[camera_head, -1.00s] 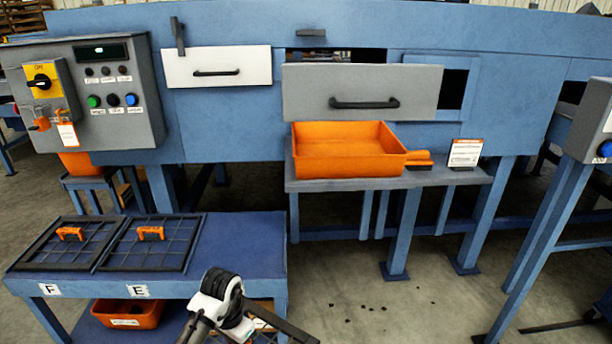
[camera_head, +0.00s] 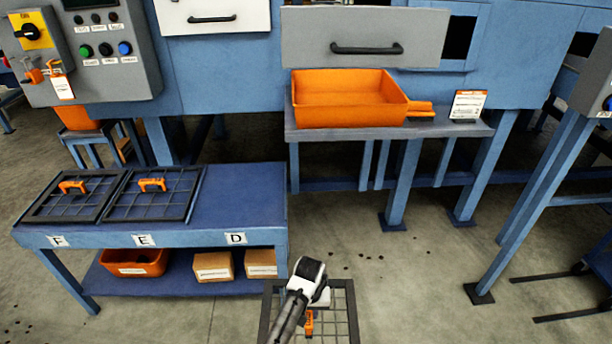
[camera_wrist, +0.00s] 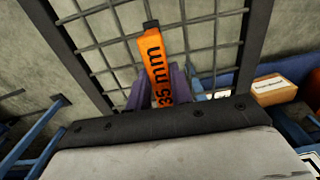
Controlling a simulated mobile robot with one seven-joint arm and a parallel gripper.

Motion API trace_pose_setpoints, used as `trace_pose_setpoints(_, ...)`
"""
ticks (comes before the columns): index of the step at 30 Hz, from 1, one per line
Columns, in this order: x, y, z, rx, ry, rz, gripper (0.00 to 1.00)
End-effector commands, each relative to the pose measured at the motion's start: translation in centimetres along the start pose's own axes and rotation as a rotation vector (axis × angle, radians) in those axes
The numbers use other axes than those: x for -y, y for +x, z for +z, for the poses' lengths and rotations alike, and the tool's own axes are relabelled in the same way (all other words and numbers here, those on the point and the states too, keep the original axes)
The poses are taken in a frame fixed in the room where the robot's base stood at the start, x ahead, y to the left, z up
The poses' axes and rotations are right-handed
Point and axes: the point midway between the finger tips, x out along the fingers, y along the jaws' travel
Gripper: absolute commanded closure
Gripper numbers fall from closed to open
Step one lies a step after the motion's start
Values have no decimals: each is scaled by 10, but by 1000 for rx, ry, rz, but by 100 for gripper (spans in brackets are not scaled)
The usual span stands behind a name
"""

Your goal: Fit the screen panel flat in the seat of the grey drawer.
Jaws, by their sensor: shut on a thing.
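My gripper (camera_head: 308,306) is at the bottom middle of the head view, over the floor to the right of the blue table. It is shut on the orange handle (camera_wrist: 158,62) of a black-framed screen panel (camera_head: 351,312). The handle reads "35 mm" in the wrist view, where the panel's dark frame (camera_wrist: 247,50) and wire grid fill the upper part. The panel hangs clear of the table; its lower part is cut off in the head view. The grey drawer (camera_head: 300,38) stands out from the blue machine at the top middle. Its seat is hidden behind its front.
An orange tray (camera_head: 350,115) sits on a shelf below the drawer, with a small sign (camera_head: 467,105) beside it. Two other screen panels lie on the blue table (camera_head: 240,190), above labels F and E; the table's right end by D is bare. Floor between is open.

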Motion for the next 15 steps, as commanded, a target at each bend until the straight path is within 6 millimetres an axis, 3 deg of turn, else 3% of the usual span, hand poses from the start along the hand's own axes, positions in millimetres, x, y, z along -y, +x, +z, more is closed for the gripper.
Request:
trace_pose_setpoints(6, -9, -10, -12, 0, 5, 5, 100)
trace_pose_setpoints(15, 2, 3, 6, 2, -7, 3, 100)
